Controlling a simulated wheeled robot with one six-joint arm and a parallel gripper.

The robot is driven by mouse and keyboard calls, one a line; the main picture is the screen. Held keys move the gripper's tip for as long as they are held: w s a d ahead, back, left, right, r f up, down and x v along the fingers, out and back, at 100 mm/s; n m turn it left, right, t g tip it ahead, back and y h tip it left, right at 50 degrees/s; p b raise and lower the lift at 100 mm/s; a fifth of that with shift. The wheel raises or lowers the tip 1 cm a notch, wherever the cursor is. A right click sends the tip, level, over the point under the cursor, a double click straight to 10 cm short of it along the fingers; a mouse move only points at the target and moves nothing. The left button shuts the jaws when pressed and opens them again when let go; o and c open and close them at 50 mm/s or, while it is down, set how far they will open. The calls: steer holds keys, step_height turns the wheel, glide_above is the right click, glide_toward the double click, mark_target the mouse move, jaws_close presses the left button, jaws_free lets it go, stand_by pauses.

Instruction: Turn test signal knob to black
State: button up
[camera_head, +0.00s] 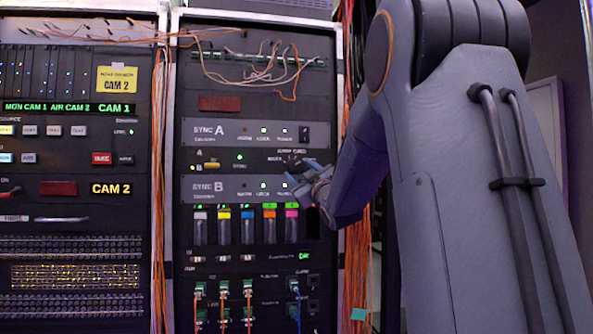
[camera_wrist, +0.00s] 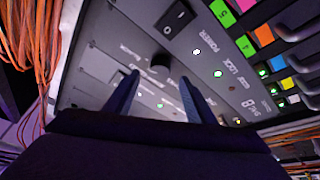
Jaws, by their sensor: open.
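A round black knob (camera_wrist: 160,63) sits on the rack's grey-black panel in the wrist view, with small blurred labels around it. I cannot read which label it points to. My gripper (camera_wrist: 159,77) is open, its two blue fingers apart with the knob between and just beyond their tips. Whether a finger touches the knob cannot be told. In the head view my gripper (camera_head: 308,180) is at the right side of the rack, by the strip between the SYNC A panel (camera_head: 243,133) and the SYNC B panel (camera_head: 238,189). The knob is not clear there.
A black rocker switch (camera_wrist: 176,18) is close to the knob. Coloured module tabs (camera_head: 246,214) and cable loops lie below SYNC B. Orange cables (camera_head: 357,262) hang along the rack's right edge, near my arm. Another rack (camera_head: 78,215) stands to the left.

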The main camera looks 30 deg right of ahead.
steer(key=v, duration=0.4)
stand_by(0.4)
